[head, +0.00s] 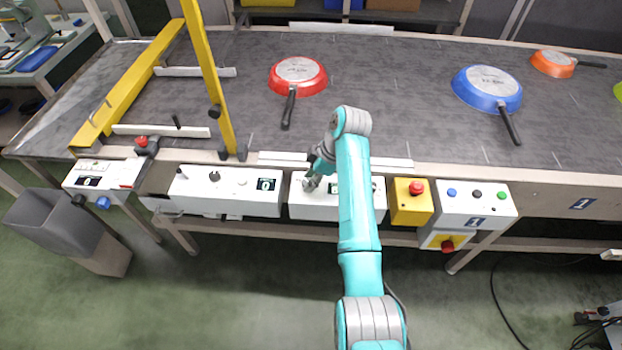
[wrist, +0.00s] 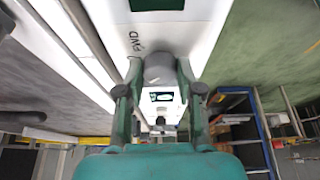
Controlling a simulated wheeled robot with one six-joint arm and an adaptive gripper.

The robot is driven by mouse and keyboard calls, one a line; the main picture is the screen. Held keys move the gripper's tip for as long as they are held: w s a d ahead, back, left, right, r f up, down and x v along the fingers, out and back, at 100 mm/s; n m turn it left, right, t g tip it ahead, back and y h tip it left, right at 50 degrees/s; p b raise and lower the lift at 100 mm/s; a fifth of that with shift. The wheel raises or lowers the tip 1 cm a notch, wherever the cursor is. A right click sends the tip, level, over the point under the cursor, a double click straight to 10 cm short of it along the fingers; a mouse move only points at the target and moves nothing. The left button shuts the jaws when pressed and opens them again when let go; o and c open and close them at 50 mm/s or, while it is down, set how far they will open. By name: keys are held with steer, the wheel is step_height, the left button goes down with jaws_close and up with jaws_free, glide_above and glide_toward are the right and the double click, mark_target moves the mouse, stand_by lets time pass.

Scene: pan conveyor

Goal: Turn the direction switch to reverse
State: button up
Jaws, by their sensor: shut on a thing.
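The direction switch shows in the wrist view as a round grey knob (wrist: 160,68) on a white panel. The letters FWD are printed next to it. My gripper (wrist: 159,77) has a finger on each side of the knob and is shut on it. In the head view my gripper (head: 311,182) is at the left part of the middle white control box (head: 350,208), and it hides most of the switch. Which way the switch points cannot be made out.
Beside it are a white box with a black knob (head: 240,206), a yellow box with a red stop button (head: 407,216) and a white button box (head: 497,211). The conveyor belt (head: 400,90) behind carries several upturned pans, including a red pan (head: 297,76) and a blue pan (head: 486,86).

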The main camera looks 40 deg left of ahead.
stand_by(0.4)
steer(key=o, duration=1.2)
steer(key=shift+c, duration=0.2)
steer(key=v, duration=0.7)
steer(key=shift+r, duration=0.2)
steer(key=shift+w, duration=0.1)
